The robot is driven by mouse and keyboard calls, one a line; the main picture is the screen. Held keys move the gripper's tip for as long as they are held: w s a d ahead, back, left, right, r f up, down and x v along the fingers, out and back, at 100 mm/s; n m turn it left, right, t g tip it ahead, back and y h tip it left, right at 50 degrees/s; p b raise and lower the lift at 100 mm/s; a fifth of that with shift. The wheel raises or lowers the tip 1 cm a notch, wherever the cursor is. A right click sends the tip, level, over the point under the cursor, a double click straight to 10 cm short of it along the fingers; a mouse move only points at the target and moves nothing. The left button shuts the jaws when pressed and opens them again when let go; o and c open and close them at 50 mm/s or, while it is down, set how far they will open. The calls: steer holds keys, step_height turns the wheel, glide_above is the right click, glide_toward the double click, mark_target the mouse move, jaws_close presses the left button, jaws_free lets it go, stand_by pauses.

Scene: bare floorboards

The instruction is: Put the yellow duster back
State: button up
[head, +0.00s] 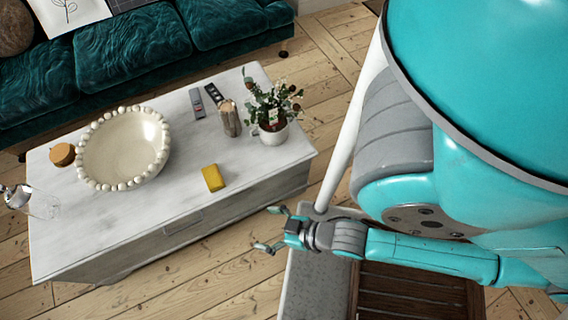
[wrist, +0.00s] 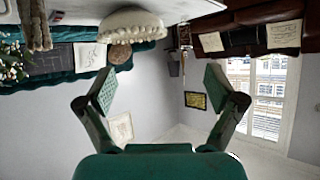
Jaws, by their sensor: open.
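The yellow duster (head: 213,178) lies on the white coffee table (head: 120,225) near its front edge, right of the beaded bowl. My gripper (head: 265,229) is open and empty, off the table's front right side, apart from the duster. In the wrist view my gripper's two fingers (wrist: 160,95) are spread wide with nothing between them. The duster cannot be made out in the wrist view, which looks across the room and appears upside down.
On the table stand a beaded bowl (head: 124,148), a round wooden box (head: 62,154), a glass (head: 42,205), remotes (head: 197,103), a vase (head: 230,118) and a potted plant (head: 272,131). A teal sofa (head: 130,48) is behind. A slatted wooden surface (head: 408,292) lies beneath my arm.

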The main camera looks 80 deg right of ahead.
steer(key=s+a+r+n+t+y, duration=0.1)
steer(key=s+r, duration=0.3)
steer(key=r, duration=0.8)
steer(key=shift+s+a+r+n+t, duration=0.2)
steer(key=shift+s+n+t, duration=0.2)
steer(key=shift+t, duration=0.5)
